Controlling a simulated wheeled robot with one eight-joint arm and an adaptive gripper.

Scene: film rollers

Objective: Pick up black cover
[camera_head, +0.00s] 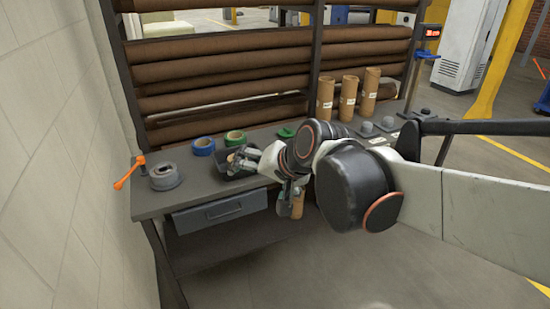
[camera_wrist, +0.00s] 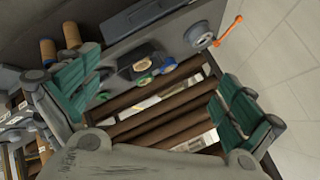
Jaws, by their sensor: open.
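No single item stands out clearly as the black cover. Several dark grey, knobbed cover-like pieces sit at the right end of the bench, one of them here (camera_head: 366,130). A black open box (camera_head: 222,163) lies mid-bench, partly hidden by my gripper; a dark box also shows in the wrist view (camera_wrist: 126,68). My gripper (camera_head: 243,161) is at the box in the head view; its exact height is unclear. In the wrist view my gripper (camera_wrist: 160,100) has its teal finger pads wide apart, with nothing between them.
The grey bench (camera_head: 145,205) holds a grey reel (camera_head: 165,177), blue tape (camera_head: 203,146), green tape (camera_head: 235,138) and upright cardboard tubes (camera_head: 349,97). An orange handle (camera_head: 128,172) sticks out at the left end. Long brown rolls (camera_head: 220,72) rack behind. A drawer (camera_head: 220,211) hangs below.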

